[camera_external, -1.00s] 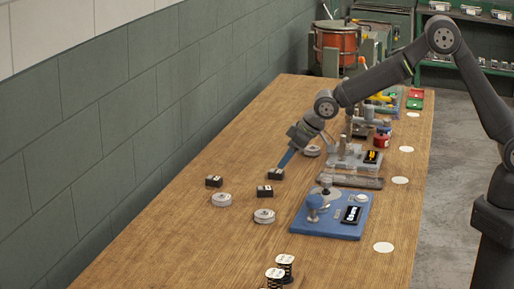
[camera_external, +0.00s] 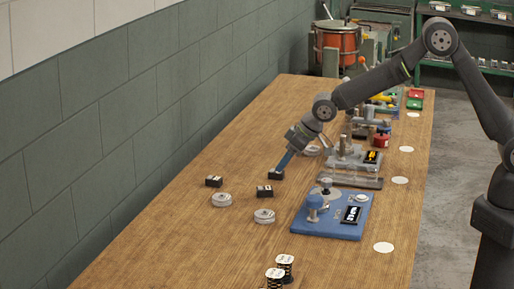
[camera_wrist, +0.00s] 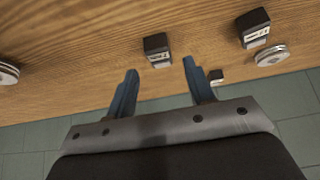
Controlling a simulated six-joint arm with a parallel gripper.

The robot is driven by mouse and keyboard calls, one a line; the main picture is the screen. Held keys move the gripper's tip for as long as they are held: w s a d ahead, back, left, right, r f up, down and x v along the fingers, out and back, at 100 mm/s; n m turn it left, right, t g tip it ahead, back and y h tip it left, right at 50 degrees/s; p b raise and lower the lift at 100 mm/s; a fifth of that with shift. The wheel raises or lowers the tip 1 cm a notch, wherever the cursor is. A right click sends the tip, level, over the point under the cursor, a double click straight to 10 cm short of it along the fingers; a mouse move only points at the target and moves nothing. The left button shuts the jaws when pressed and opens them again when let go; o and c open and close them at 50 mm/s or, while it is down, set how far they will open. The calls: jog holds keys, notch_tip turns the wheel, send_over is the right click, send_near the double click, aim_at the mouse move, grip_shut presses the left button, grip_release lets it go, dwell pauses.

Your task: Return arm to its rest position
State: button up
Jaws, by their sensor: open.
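My arm reaches from the right over the wooden table (camera_external: 190,245). My gripper (camera_external: 283,163) has blue fingers, points down and is tilted, close above a small black box (camera_external: 276,174) with a pale label. In the wrist view, my gripper (camera_wrist: 160,68) has its two fingers spread apart with nothing between them. The black box (camera_wrist: 157,44) stands on the table just past the fingertips. Whether a fingertip touches it cannot be told.
Other black boxes (camera_external: 214,181) (camera_external: 264,191) and white discs (camera_external: 221,199) (camera_external: 264,216) lie nearby. A blue base plate (camera_external: 330,225) and a grey fixture (camera_external: 352,160) stand to the right. Black-and-white spools (camera_external: 284,263) stand in front. A green wall (camera_external: 110,130) borders the table's left side.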

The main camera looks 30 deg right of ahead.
jog(key=x, duration=0.3)
jog(key=shift+w+a, duration=0.15)
jog(key=shift+a, duration=0.05)
notch_tip(320, 180, up, 4)
jog(key=shift+f, duration=0.2)
jog(key=w+d+r, duration=0.3)
jog(key=d+r, duration=0.4)
jog(key=d, duration=0.4)
jog(key=s+a+f, duration=0.1)
jog(key=s+a, duration=0.4)
jog(key=a, duration=0.6)
jog(key=s+a+n, duration=0.1)
jog(key=s+a, duration=0.5)
jog(key=a, duration=0.6)
jog(key=s+a+f+n+g, duration=0.1)
jog(key=s+a, duration=0.4)
jog(key=a, duration=0.6)
jog(key=shift+s+a+f+y, duration=0.25)
jog(key=shift+f+y, duration=0.05)
jog(key=shift+y, duration=0.1)
